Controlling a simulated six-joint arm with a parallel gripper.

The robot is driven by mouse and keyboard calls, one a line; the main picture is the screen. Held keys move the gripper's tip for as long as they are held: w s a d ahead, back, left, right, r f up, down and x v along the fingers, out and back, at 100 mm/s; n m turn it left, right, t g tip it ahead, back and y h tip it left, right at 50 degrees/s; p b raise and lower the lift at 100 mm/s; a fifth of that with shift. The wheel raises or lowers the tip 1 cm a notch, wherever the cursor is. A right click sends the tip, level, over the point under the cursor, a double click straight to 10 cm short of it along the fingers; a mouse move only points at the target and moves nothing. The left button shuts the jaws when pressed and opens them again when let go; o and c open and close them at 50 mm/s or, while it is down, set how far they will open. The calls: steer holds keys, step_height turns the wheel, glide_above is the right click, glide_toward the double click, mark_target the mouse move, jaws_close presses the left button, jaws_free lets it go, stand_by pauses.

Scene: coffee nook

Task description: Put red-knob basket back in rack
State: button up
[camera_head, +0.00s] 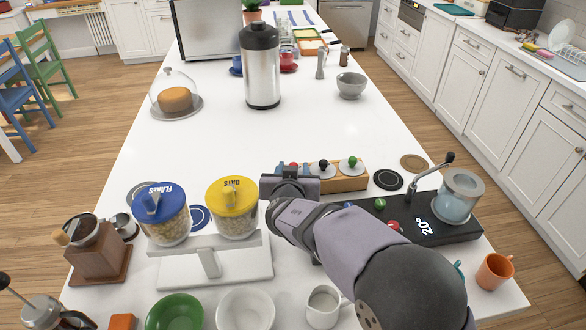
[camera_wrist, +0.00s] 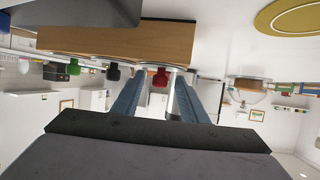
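The wooden rack (camera_head: 345,182) stands on the white counter beyond the black device. In the head view, a black-knob basket and a green-knob basket sit in its top with pale discs showing. The red knob (camera_wrist: 160,78) shows in the upside-down wrist view at one end of the rack (camera_wrist: 120,40), in line with the black knob (camera_wrist: 113,73) and green knob (camera_wrist: 74,67). My gripper (camera_wrist: 161,85) has its two blue-grey fingers on either side of the red knob, apart, with small gaps seeming to show. The basket body below the knob is hidden.
The black device (camera_head: 440,232) with a glass jar and lever stands right of my arm. Yellow-lidded (camera_head: 233,205) and blue-lidded (camera_head: 162,212) jars stand close on the left. A steel flask (camera_head: 262,70) and grey bowl (camera_head: 350,85) are further back. The middle counter is clear.

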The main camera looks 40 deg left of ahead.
steer(key=shift+r, duration=0.1)
step_height(320, 180, up, 10)
stand_by(0.9)
steer(key=shift+d, duration=0.1)
